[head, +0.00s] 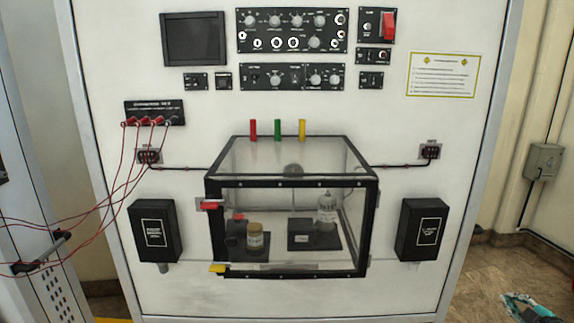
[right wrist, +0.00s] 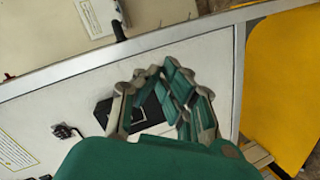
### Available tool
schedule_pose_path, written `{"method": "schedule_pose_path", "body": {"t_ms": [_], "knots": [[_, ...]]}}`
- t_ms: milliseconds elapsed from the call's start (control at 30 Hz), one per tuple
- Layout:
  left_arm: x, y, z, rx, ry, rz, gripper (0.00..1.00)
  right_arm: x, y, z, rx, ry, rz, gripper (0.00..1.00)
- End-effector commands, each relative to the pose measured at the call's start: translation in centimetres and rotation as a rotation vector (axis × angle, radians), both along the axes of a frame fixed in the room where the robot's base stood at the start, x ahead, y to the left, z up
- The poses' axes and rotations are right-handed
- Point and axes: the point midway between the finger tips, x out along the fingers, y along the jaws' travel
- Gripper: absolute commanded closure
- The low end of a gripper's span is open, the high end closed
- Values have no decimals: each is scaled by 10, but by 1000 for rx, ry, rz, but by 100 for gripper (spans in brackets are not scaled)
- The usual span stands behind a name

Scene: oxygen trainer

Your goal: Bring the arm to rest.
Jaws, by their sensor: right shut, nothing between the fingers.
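My right gripper (head: 530,308) shows at the bottom right corner of the head view, cut off by the frame edge. It is beyond the right side of the white trainer panel (head: 420,275), low and well apart from the box on it. In the right wrist view the green and grey fingers of the right gripper (right wrist: 160,76) are shut with nothing held. The panel and a black box (right wrist: 145,105) show behind the fingers. My left gripper is not in view.
The clear box (head: 290,272) with a black frame juts from the panel, holding jars. Black boxes (head: 157,230) (head: 422,230) flank it. Red cables (head: 105,190) hang at left. A grey wall box (head: 543,161) is at right. A yellow surface (right wrist: 280,80) shows in the wrist view.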

Motion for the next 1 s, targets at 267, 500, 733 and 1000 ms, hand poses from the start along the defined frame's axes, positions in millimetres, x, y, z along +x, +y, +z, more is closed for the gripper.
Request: {"method": "schedule_pose_path", "body": {"t_ms": [267, 500, 733, 1000], "knots": [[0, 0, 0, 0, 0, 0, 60, -139, -107, -132, -63, 255, -307, 100], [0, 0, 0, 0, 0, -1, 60, -291, -180, -203, -151, 503, -541, 100], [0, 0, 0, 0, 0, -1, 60, -441, -228, -230, -237, 743, -726, 100], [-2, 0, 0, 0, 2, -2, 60, -508, -136, -330, -80, 875, -746, 100]]}}
